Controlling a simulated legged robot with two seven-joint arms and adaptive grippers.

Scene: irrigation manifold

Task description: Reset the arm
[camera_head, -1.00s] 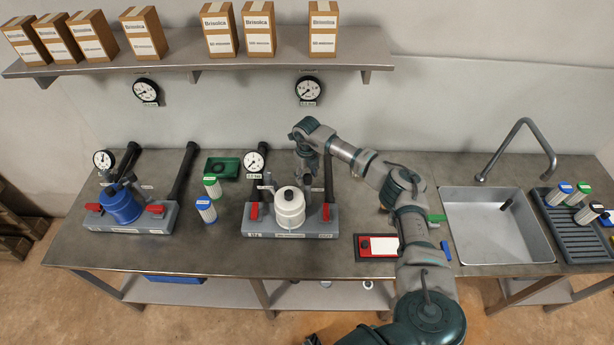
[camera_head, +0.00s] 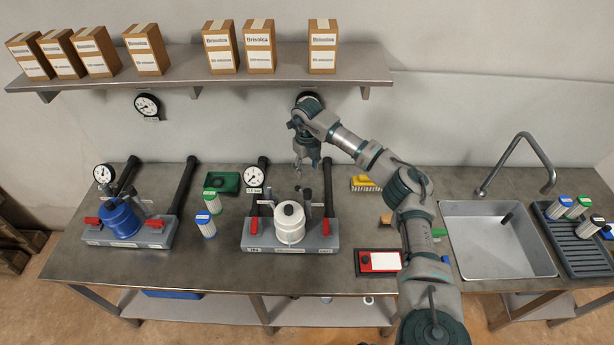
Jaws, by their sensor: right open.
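My right arm reaches in from the lower right, over the bench. My right gripper (camera_head: 307,168) points down above and behind the white filter housing (camera_head: 289,222). Its fingers are apart with nothing between them, clear of the housing. The housing stands upright on a grey manifold base with a red lever (camera_head: 253,229) on its left and another on its right. My left gripper is not in the picture.
A blue housing (camera_head: 121,220) stands on a second manifold at left. Two filter cartridges (camera_head: 206,224) stand between the manifolds. A red-framed tray (camera_head: 380,262), a sink (camera_head: 495,240) and a drying rack (camera_head: 577,246) lie right. A shelf of boxes (camera_head: 322,46) hangs above.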

